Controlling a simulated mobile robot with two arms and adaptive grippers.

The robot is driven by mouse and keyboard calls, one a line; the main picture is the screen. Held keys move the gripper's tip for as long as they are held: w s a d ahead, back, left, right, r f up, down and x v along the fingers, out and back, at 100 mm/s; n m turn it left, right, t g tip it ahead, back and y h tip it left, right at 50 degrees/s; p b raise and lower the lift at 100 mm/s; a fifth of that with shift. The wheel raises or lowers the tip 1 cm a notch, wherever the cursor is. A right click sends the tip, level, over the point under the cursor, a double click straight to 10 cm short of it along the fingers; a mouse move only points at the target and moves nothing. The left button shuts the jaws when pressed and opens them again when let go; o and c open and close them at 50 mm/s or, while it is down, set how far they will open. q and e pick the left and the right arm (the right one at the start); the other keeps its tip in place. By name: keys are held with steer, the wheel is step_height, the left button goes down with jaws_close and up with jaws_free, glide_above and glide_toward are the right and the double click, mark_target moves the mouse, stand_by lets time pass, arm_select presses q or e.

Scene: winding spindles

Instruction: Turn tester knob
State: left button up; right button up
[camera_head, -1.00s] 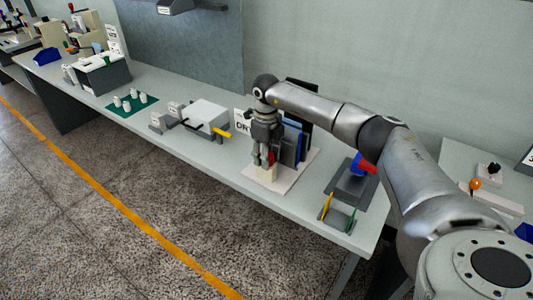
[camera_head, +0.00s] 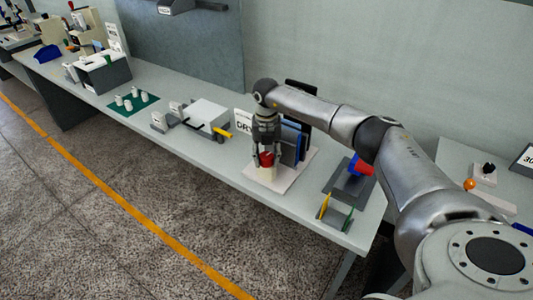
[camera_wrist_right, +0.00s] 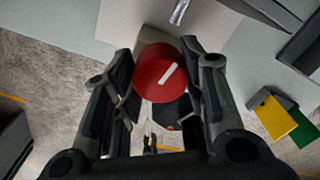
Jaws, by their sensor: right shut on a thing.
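The red tester knob (camera_wrist_right: 150,80) has a white pointer line, slanting from lower left to upper right in the right wrist view. It sits on a cream block, and in the head view the red knob (camera_head: 266,159) shows between the fingers. My right gripper (camera_head: 265,163) points down at it from above. In the right wrist view the gripper (camera_wrist_right: 165,75) has one finger on each side of the knob and is shut on it. The exact finger contact is partly hidden. My left gripper is in neither view.
A pale base plate (camera_head: 285,182) carries the knob block and dark and blue upright panels (camera_head: 290,142) close behind the gripper. To the right stand a dark stand with blue and red parts (camera_head: 352,180) and a holder with yellow and green strips (camera_head: 336,213). A grey-white device (camera_head: 208,114) lies left.

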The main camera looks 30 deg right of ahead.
steer(key=m+p, duration=0.1)
steer(key=m, duration=0.2)
steer(key=shift+r+m, duration=0.15)
steer(key=shift+m, duration=0.25)
steer(key=m+p, duration=0.2)
steer(key=m, duration=0.2)
steer(key=shift+m, duration=0.3)
steer(key=m+p, duration=0.2)
steer(key=m, duration=0.2)
steer(key=shift+p, duration=0.35)
steer(key=shift+m+p, duration=0.85)
steer(key=shift+m, duration=0.85)
steer(key=shift+w, duration=0.1)
steer(key=o, duration=1)
